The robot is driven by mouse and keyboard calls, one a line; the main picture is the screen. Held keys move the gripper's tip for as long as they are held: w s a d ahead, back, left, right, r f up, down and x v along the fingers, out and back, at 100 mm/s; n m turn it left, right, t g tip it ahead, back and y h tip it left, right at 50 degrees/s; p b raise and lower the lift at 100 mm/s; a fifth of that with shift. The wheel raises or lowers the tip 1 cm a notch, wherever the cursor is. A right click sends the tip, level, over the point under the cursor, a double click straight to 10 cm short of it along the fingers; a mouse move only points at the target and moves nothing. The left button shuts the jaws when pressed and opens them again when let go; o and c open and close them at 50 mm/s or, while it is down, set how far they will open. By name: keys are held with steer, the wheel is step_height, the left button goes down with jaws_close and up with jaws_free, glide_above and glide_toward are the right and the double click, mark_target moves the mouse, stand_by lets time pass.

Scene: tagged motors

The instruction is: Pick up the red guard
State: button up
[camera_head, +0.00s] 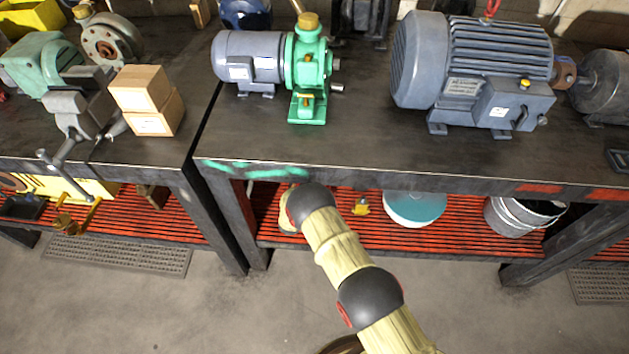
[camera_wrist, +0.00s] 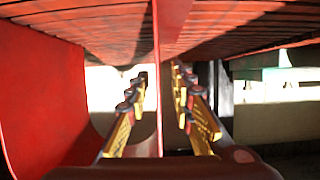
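The red guard (camera_wrist: 45,95) fills the left of the wrist view as a smooth, curved red sheet, very close to the camera. A thin red upright edge (camera_wrist: 157,60), which looks like part of the guard, runs down between the two yellow-and-dark fingers of my gripper (camera_wrist: 159,82). The fingers stand apart, one on each side of that edge, with visible gaps, so my gripper looks open. In the head view my arm reaches toward the lower shelf under the bench. My gripper is hidden there, and I cannot make out the guard.
The red slatted shelf (camera_head: 400,233) lies under the dark workbench (camera_head: 365,130). On it are a teal-topped round container (camera_head: 414,208), a metal bucket (camera_head: 522,216) and a small yellow item (camera_head: 361,206). A bench leg (camera_head: 221,222) stands left of my arm.

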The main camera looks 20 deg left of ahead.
jaws_close()
stand_by(1.2)
steer(key=shift+w+a+r, duration=0.1)
steer(key=shift+r, duration=0.15)
